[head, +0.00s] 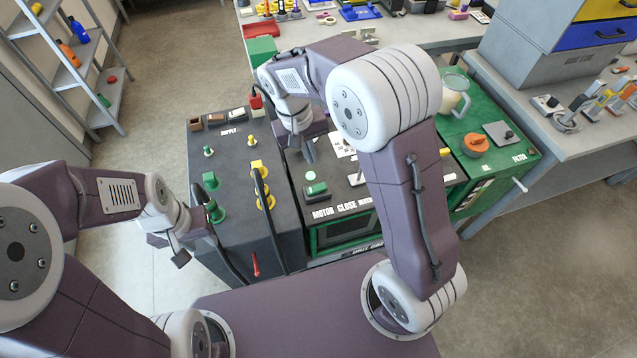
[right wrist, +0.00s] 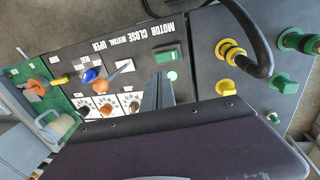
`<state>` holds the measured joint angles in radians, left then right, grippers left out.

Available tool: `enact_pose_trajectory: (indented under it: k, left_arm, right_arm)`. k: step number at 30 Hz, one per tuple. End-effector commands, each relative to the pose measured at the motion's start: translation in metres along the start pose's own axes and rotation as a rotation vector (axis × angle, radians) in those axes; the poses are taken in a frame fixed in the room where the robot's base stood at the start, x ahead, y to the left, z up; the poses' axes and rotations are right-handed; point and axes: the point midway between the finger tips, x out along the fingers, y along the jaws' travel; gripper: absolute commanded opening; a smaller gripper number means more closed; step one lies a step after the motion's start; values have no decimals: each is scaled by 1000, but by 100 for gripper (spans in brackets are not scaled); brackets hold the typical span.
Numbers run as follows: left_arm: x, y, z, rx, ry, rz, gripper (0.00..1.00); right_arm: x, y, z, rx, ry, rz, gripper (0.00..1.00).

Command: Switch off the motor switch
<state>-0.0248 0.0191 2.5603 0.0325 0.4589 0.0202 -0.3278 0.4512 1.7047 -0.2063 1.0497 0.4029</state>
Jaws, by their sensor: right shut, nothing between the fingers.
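The motor switch (head: 316,188) is a green rocker on the dark panel of the cart, beside the printed word MOTOR. It also shows in the right wrist view (right wrist: 167,57), with a pale green round lamp (right wrist: 172,76) next to it. My right gripper (head: 309,156) is shut and empty, pointing down at the panel just behind the switch in the head view. In the right wrist view its fingers (right wrist: 158,80) reach close to the lamp and switch; I cannot tell if they touch. My left gripper (head: 172,250) hangs left of the cart, away from the switch; its jaw opening is unclear.
A black cable (head: 265,210) arches over the supply panel, near yellow (right wrist: 228,50) and green connectors (head: 215,210). A lever (right wrist: 118,70) and several knobs (right wrist: 103,87) sit close to the switch. My right forearm hides part of the panel in the head view.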

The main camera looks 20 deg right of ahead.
Motion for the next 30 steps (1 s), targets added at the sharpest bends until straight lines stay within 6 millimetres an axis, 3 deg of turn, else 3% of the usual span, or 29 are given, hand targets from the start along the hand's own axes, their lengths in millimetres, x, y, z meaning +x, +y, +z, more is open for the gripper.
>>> enact_pose_trajectory:
  k: [8,22,30]
  left_arm:
    - [-1,0,0,0,1,0,36]
    - [4,0,0,0,0,0,36]
    - [3,0,0,0,0,0,36]
  right_arm:
    - [7,0,0,0,-2,1,0]
    - [104,0,1,1,-5,1,0]
    - [136,0,0,0,-1,1,0]
